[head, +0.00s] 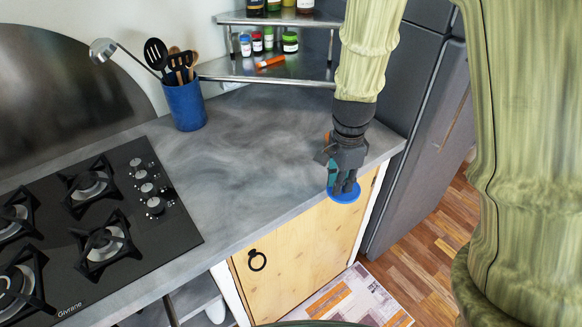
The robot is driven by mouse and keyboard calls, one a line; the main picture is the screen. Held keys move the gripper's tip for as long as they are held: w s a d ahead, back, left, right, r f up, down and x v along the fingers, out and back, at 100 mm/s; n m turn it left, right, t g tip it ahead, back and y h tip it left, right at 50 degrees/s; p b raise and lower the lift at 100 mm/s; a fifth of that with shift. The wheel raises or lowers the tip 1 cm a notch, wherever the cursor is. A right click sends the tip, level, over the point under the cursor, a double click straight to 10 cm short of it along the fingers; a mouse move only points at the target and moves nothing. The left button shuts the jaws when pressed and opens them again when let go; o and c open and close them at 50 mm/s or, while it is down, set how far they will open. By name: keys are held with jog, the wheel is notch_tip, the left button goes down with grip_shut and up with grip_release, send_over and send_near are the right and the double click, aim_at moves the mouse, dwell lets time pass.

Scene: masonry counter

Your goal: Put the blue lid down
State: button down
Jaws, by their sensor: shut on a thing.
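The blue lid (343,197) is a flat round disc in the head view, at the front edge of the grey counter near its right end. My gripper (345,188) points down from above and is shut on the lid. The fingers cover the lid's upper middle, so only its front and side rim show. The lid overlaps the counter's front edge in the picture. I cannot tell whether it touches the counter or hangs in front of it.
The grey counter (240,165) is clear in the middle. A gas hob (150,235) lies at left. A blue utensil pot (184,106) stands at the back. A metal shelf (230,70) holds several small jars. A dark fridge (415,130) stands at right.

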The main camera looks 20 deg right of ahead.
jog(key=shift+r+m, duration=0.2)
jog(key=shift+m, duration=0.1)
jog(key=shift+w+r, duration=0.1)
jog(key=shift+w, duration=0.2)
jog(key=w+a+p, duration=0.1)
jog(key=w+a, duration=0.1)
jog(key=w, duration=0.2)
jog(key=w+a+f+p, duration=0.1)
jog(key=w+a+p, duration=0.1)
jog(key=w+a, duration=0.1)
jog(key=w+a+p, duration=0.1)
jog(key=w+a, duration=0.2)
jog(key=w, duration=0.2)
jog(key=shift+w+a+f+p, duration=0.2)
jog(key=shift+w+a+p, duration=0.05)
jog(key=shift+p, duration=0.15)
jog(key=shift+w+a+f, duration=0.1)
jog(key=shift+w, duration=0.05)
jog(key=shift+f+p, duration=0.8)
jog(key=shift+f, duration=0.9)
jog(key=shift+f, duration=0.2)
jog(key=c, duration=1.4)
grip_release()
jog(key=shift+o, duration=0.2)
